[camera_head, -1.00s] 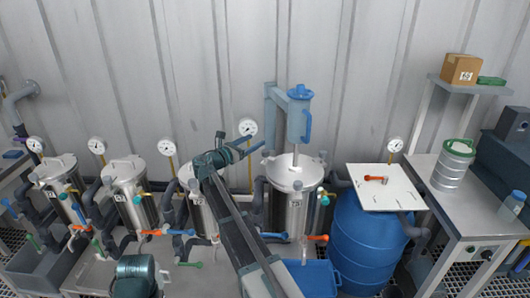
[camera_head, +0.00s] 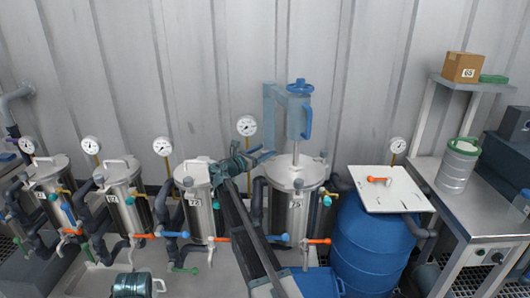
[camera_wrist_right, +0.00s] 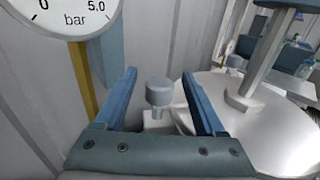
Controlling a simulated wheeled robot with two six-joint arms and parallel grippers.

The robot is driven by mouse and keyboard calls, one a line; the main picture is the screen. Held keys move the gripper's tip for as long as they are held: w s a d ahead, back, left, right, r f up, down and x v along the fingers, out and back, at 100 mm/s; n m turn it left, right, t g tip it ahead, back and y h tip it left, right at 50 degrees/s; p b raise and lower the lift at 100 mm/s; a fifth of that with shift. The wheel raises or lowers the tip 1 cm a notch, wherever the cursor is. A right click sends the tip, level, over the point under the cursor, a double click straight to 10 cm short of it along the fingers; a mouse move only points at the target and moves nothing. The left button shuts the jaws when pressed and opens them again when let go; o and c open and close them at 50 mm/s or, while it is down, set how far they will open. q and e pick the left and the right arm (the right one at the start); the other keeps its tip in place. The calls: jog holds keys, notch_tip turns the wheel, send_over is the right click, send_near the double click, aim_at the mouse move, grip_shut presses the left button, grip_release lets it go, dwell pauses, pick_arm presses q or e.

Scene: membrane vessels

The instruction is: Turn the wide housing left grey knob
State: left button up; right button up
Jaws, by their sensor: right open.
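The wide housing (camera_head: 290,215) is a steel vessel labelled 75, with a broad pale lid; the lid also fills the right of the right wrist view (camera_wrist_right: 275,140). Its left grey knob (camera_wrist_right: 158,90) stands upright at the lid's left edge. In the right wrist view it shows between the two blue fingers, apart from both. My right gripper (camera_head: 264,156) is open at the lid's left side, and its fingers largely hide the knob in the head view.
A blue pump (camera_head: 298,115) rises above the lid on a post. Narrower steel vessels (camera_head: 200,205) stand to the left. A blue barrel (camera_head: 365,245) with a white board (camera_head: 390,198) stands to the right.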

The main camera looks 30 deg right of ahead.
jog(key=shift+w+d, duration=0.1)
jog(key=shift+d, duration=0.25)
grip_shut()
jog(key=shift+n+t, duration=0.3)
jog(key=shift+t, duration=0.2)
jog(key=n+t, duration=0.1)
jog(key=t+y, duration=0.1)
jog(key=shift+s+n+t, duration=0.25)
jog(key=shift+n+t, duration=0.05)
jog(key=shift+n, duration=0.1)
jog(key=shift+w+n+t+y, duration=0.2)
jog(key=shift+n+t+y, duration=1.45)
jog(key=shift+t, duration=0.35)
jog(key=shift+n+t+y, duration=0.25)
jog(key=shift+t+y, duration=0.05)
jog(key=shift+y, duration=0.15)
jog(key=shift+a, duration=0.1)
